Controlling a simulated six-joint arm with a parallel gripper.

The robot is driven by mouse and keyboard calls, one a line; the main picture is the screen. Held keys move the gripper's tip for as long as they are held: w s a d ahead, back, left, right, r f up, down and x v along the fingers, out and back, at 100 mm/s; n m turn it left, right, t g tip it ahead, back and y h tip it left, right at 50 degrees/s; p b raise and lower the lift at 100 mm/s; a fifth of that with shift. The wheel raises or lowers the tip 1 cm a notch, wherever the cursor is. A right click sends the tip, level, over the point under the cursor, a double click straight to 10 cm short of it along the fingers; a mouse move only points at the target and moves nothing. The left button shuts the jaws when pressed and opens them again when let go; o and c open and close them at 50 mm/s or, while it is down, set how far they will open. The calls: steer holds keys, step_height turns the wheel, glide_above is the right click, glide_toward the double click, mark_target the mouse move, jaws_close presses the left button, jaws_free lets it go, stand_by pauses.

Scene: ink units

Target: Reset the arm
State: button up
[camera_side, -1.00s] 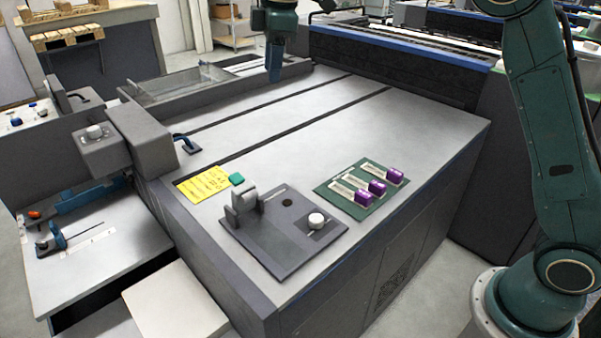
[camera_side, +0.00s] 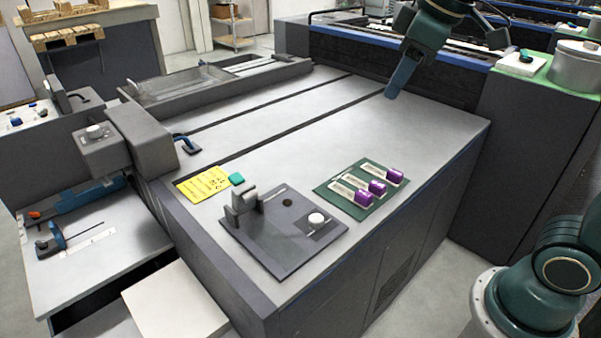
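My gripper (camera_side: 391,94) hangs above the back right of the grey machine top, pointing down and tilted. Its fingers look close together, but I cannot tell whether they are open or shut, and I see nothing held between them. My arm's base is at the lower right, and the upper arm leaves the picture on the right. Several purple-ended ink units (camera_side: 377,188) lie on a green mat (camera_side: 335,196) at the front right of the machine top, apart from my gripper.
A dark grey plate (camera_side: 268,247) with an upright holder (camera_side: 243,203) and a white knob (camera_side: 316,220) lies at the front. A yellow note (camera_side: 204,184) and a teal block (camera_side: 237,179) lie behind it. A metal pot (camera_side: 575,66) stands far right.

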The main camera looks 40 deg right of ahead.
steer(key=s+d+f+m, duration=0.1)
steer(key=s+f+m, duration=0.1)
steer(key=s+f, duration=0.2)
steer(key=s+f+m+t, duration=0.1)
steer(key=s+f, duration=0.3)
steer(key=s, duration=0.5)
steer(key=shift+d+f+m, duration=0.3)
steer(key=shift+d+m, duration=0.1)
steer(key=shift+m, duration=0.4)
